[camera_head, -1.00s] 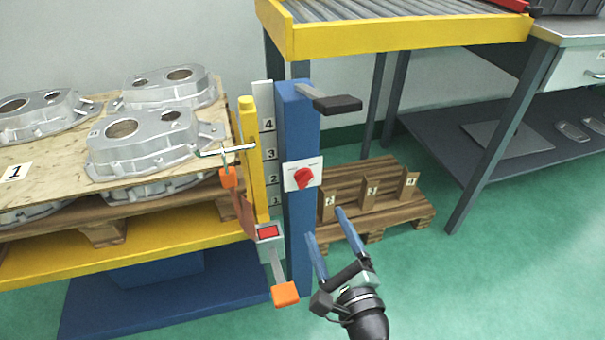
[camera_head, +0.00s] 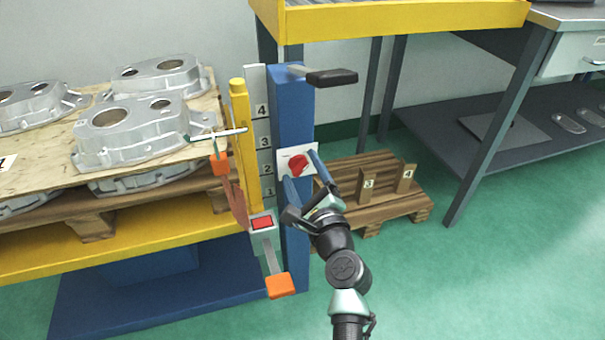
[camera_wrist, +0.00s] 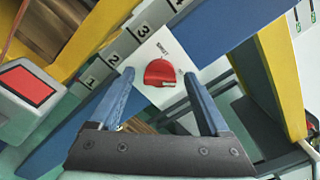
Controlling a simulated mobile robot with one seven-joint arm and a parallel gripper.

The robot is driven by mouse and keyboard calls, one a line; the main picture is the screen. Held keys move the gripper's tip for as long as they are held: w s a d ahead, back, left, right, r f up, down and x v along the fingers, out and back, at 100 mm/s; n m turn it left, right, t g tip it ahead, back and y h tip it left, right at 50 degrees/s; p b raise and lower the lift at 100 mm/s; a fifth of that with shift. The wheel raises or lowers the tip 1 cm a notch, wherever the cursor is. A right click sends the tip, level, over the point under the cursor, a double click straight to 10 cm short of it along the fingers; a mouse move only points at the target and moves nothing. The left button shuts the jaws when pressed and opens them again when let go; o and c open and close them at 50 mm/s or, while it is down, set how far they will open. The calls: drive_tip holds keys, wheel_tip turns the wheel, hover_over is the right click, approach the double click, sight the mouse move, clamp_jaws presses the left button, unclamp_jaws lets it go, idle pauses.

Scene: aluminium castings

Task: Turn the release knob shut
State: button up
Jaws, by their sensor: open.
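The release knob (camera_head: 298,166) is a red knob on a white plate (camera_head: 284,159) fixed to the blue column (camera_head: 291,110). In the wrist view the red knob (camera_wrist: 160,73) shows ahead of my gripper, between the lines of its two blue fingers. My gripper (camera_head: 301,172) is open, with its fingers pointing up at the plate, one on either side of the knob's lower part in the head view. I cannot tell whether either finger touches the knob. Small print stands on the plate (camera_wrist: 150,48), too small to read fully.
A black-handled lever (camera_head: 331,78) sticks out above the knob. A red button box (camera_head: 262,223) and an orange pedal (camera_head: 280,285) are to the lower left. Castings (camera_head: 133,131) lie on a pallet at left. A wooden pallet (camera_head: 394,210) stands behind at right.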

drive_tip(key=shift+c, duration=0.2)
clamp_jaws()
idle(0.3)
drive_tip(key=n+b, duration=0.2)
drive_tip(key=n, duration=0.1)
drive_tip(key=shift+f+n, duration=0.2)
drive_tip(key=shift+n, duration=0.1)
drive_tip(key=n+b, duration=0.2)
drive_tip(key=n, duration=0.3)
drive_tip(key=shift+n+b, duration=0.3)
drive_tip(key=shift+b, duration=0.1)
drive_tip(key=n+b, duration=0.3)
drive_tip(key=n, duration=0.2)
drive_tip(key=shift+f, duration=0.1)
drive_tip(key=shift+n+b, duration=1)
drive_tip(key=shift+n, duration=0.9)
